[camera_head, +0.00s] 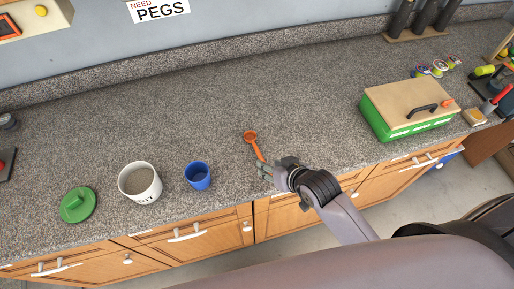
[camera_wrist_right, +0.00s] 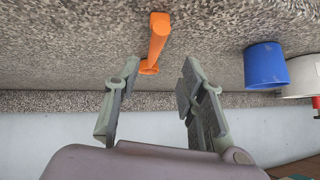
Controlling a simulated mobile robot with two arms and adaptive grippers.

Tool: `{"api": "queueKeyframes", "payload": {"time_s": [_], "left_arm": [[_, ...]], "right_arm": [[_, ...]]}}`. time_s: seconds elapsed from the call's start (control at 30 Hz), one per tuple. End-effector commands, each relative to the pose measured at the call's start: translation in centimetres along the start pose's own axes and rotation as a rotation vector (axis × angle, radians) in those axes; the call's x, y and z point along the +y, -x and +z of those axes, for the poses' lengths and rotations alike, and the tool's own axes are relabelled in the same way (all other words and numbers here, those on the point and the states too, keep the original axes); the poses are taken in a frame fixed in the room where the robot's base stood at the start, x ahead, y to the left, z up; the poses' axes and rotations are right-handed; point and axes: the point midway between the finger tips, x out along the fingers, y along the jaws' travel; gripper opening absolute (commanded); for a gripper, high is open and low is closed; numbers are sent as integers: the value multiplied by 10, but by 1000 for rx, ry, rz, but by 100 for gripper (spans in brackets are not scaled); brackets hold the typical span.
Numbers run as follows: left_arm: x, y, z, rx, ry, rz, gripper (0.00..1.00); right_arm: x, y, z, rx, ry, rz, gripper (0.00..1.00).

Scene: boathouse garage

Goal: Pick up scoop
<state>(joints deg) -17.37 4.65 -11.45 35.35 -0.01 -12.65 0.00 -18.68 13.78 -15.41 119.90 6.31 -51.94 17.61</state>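The orange scoop (camera_head: 251,138) lies on the speckled grey countertop, its round bowl toward the wall and its handle toward the front edge. My right gripper (camera_head: 266,171) is just beyond the handle's near end, at the front of the counter. In the right wrist view the scoop (camera_wrist_right: 158,40) shows ahead of the gap between the two fingers (camera_wrist_right: 160,68). The fingers are spread apart with nothing between them, and I see no contact with the scoop. My left gripper is in neither view.
Left of the scoop stand a blue cup (camera_head: 198,176), a white pot (camera_head: 139,182) with dark lettering, and a green lid (camera_head: 77,205). A green box with a wooden lid (camera_head: 408,104) stands to the right. The counter behind the scoop is clear.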

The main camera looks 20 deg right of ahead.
Motion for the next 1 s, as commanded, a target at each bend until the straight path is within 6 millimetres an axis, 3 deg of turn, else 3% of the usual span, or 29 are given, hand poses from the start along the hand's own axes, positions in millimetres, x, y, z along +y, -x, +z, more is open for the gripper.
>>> {"api": "queueKeyframes", "payload": {"time_s": [0.33,0.7,1.0], "left_arm": [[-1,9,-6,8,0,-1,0],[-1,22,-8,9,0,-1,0],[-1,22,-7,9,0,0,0]], "right_arm": [[2,-22,-1,-1,0,1,37],[7,-62,1,0,0,0,37],[8,-66,2,1,0,0,37]]}}
